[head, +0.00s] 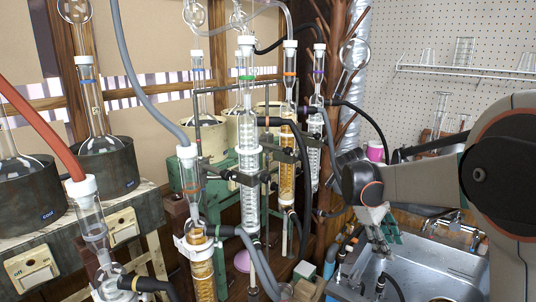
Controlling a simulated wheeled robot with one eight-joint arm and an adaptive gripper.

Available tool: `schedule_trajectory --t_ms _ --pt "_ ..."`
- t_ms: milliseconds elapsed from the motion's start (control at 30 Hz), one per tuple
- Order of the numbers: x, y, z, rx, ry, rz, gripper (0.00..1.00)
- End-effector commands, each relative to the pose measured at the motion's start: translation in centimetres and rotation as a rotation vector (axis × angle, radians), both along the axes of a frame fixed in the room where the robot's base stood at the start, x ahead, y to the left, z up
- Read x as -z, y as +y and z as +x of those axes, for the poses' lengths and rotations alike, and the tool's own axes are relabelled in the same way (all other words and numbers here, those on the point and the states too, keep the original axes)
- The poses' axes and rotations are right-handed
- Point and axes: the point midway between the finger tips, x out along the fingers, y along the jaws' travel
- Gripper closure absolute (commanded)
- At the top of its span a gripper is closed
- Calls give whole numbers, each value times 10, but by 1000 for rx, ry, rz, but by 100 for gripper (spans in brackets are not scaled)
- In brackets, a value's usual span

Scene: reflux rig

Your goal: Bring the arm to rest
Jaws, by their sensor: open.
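My arm (415,183) enters from the right in the head view and reaches left across the sink. My gripper (381,238) hangs at its end, pointing down over the sink's left side. It is open, and I see nothing held in it. The fingertips are small and partly lost against the dark hoses and sink fittings behind them.
Glass condensers (248,170) with hoses stand on a rack close left of my gripper. Flasks sit in heating mantles (107,168) at the left. A metal sink (440,272) lies below my arm. A wire shelf (465,72) with glassware hangs on the pegboard.

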Motion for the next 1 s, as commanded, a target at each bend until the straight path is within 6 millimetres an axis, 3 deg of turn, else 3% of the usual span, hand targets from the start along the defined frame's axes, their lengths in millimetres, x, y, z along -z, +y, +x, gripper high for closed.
schedule_trajectory --t_ms 200,500,767,1000 --pt "-29 20 -43 61 -176 74 59" --pt "-51 51 -104 173 -411 202 59" --pt "-53 78 -158 295 -600 336 59" --pt "-43 103 -204 425 -759 477 59"
